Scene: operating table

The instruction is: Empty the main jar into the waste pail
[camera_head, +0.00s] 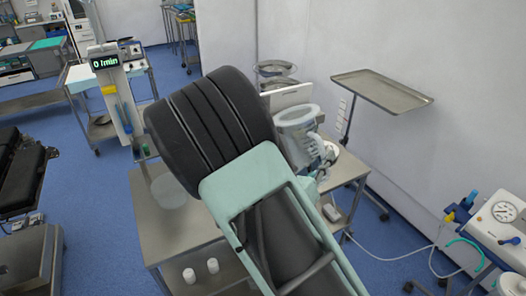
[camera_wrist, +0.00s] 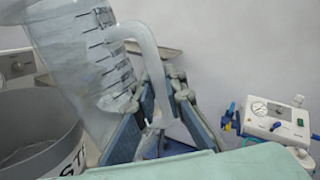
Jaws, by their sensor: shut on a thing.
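The main jar (camera_wrist: 85,55) is a clear vessel with black graduation marks and a curved handle (camera_wrist: 146,50). It leans over in the wrist view, with its top end cut off by the frame. My gripper (camera_wrist: 164,98) is shut on the handle. In the head view the jar (camera_head: 297,118) shows just right of my arm, above the cart. A grey pail (camera_wrist: 40,150) with the letters "ST" showing stands at the lower left of the wrist view, close to the jar. I cannot make out the pail in the head view. The jar's contents are unclear.
The steel cart (camera_head: 165,235) holds a round clear vessel (camera_head: 172,190) and, lower down, two small white cups (camera_head: 200,270). A tray stand (camera_head: 382,92) and a round metal basin (camera_head: 275,70) stand behind. A gauge machine (camera_head: 500,220) is at right, with tubing across the floor.

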